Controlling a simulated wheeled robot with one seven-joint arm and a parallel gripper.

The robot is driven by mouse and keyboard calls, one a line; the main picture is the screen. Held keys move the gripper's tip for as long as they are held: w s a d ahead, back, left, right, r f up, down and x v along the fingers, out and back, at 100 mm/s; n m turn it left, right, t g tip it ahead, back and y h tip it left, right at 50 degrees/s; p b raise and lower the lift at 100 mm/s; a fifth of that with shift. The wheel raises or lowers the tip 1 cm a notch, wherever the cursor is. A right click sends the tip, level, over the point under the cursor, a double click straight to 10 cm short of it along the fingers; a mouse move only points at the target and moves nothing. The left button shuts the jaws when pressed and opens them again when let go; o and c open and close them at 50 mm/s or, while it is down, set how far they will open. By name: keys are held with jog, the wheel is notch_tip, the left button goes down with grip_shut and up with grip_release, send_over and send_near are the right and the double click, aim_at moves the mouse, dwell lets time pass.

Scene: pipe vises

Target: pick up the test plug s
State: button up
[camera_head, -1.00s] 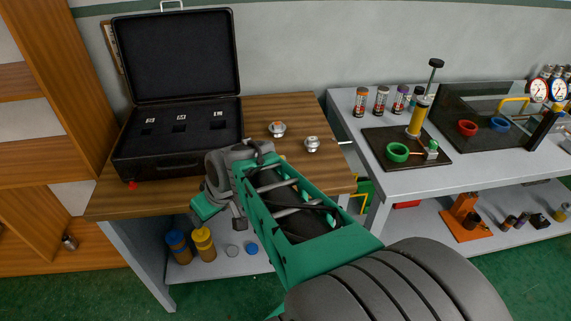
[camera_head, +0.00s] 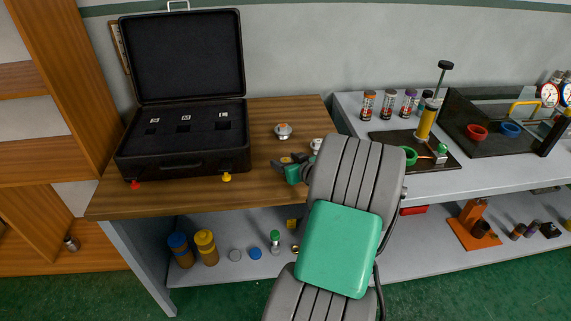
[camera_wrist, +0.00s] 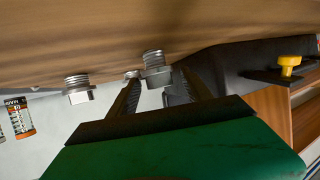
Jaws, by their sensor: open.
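A second threaded plug (camera_wrist: 78,86) is to the left, outside the fingers. I cannot tell which is the S plug.
An open black case (camera_head: 185,150) with small labelled slots stands on the left of the wooden table (camera_head: 155,203). Its yellow latch (camera_wrist: 289,64) shows in the wrist view. A grey bench (camera_head: 430,178) with a pump and coloured rings is to the right.

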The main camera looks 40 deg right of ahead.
jog(key=shift+w+f, duration=0.1)
jog(key=shift+w, duration=0.2)
grip_shut()
dwell(0.4)
